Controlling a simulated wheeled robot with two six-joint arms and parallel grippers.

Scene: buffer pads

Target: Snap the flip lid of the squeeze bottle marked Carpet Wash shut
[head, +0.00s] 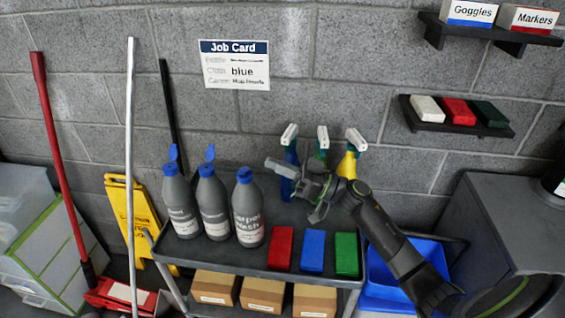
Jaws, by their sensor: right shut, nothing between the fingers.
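Three grey squeeze bottles with blue caps stand in a row at the left of the trolley top. The rightmost bottle (248,214), whose label shows part of "Carpet Wash", is upright. Its blue flip lid (244,174) looks folded down flat on the cap, with no flap standing up. The left bottle (179,208) and the middle bottle (213,207) have blue lids standing up. My right gripper (272,163) is shut and empty, just right of the Carpet Wash cap and slightly above it, apparently apart from it. My left gripper is out of view.
Spray bottles (348,163) stand behind my right gripper, partly hidden by it. Red, blue (313,251) and green pads lie on the trolley (225,258) front right. Cardboard boxes (262,295) sit on its lower shelf. A job card (235,64) hangs on the wall.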

